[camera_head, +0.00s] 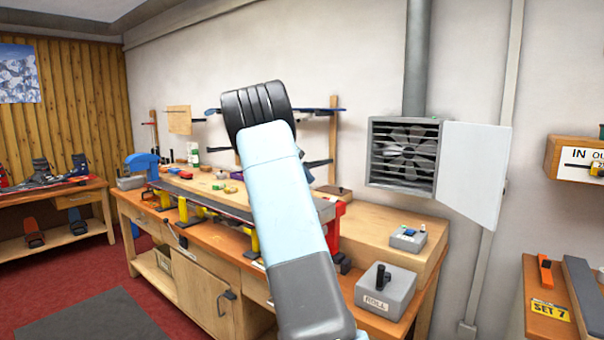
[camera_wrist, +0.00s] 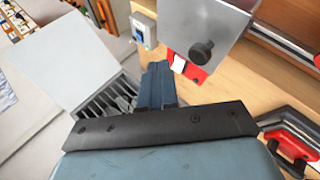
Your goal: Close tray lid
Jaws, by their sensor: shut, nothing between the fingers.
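In the wrist view, a grey metal plate (camera_wrist: 205,32) with a round black knob stands tilted above a red part (camera_wrist: 192,70) with a white patch. It looks like a raised lid over a red tray, but I cannot be sure. My gripper (camera_wrist: 157,82) is shut and empty, with its dark blue fingers left of and below this plate, apart from it in the picture. In the head view my arm covers this stretch of bench; only a red part (camera_head: 333,212) shows beside it, and I cannot make out the lid there.
The workbench (camera_head: 390,238) bears a small button box (camera_head: 408,237) and a grey box labelled ROLL (camera_head: 385,291). A wall fan (camera_head: 403,153) has its white door (camera_head: 474,172) swung open. A red-handled fixture (camera_wrist: 290,145) lies at the wrist view's lower right.

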